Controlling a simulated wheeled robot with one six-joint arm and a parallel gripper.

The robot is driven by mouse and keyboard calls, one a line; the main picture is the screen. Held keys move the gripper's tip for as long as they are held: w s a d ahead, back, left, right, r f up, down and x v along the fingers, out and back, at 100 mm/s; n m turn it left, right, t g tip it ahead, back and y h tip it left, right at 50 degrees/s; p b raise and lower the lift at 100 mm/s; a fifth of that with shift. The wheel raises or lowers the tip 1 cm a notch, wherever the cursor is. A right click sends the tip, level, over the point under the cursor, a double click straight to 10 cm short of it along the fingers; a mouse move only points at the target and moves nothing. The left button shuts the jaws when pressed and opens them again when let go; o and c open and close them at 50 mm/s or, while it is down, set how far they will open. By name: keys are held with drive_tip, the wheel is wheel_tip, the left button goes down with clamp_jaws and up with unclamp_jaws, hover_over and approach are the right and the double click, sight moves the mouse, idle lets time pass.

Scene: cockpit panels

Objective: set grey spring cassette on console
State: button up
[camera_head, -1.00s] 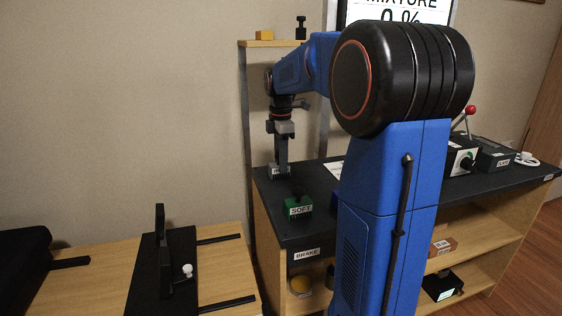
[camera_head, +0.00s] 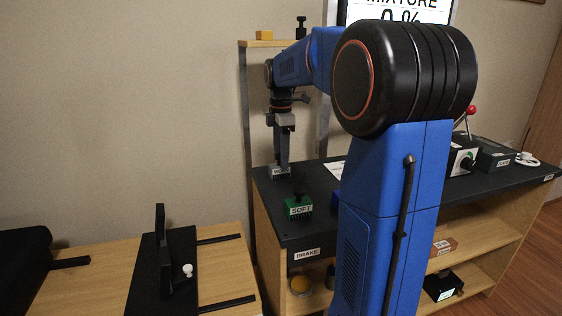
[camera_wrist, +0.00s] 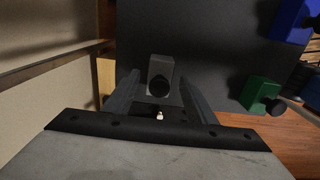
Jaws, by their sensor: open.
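The grey spring cassette (camera_head: 280,172) stands on the dark console top (camera_head: 262,195) near its far left corner, with a white label on its front. In the wrist view the cassette (camera_wrist: 161,68) shows with a dark round knob on top. My gripper (camera_head: 282,160) points down right over the cassette. In the wrist view its two fingers (camera_wrist: 158,92) stand apart on either side of the cassette, with gaps showing. The cassette's lower part is hidden from the wrist camera.
A green cassette marked SOFT (camera_head: 298,207) stands close in front, and a blue one (camera_head: 336,196) is partly hidden by my arm. A small shelf (camera_head: 262,43) on posts stands behind the console. A side table (camera_head: 215,262) with a black seat-like fixture is at left.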

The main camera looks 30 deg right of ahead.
wheel_tip(320, 180, up, 10)
drive_tip(key=shift+f, duration=0.1)
idle(0.7)
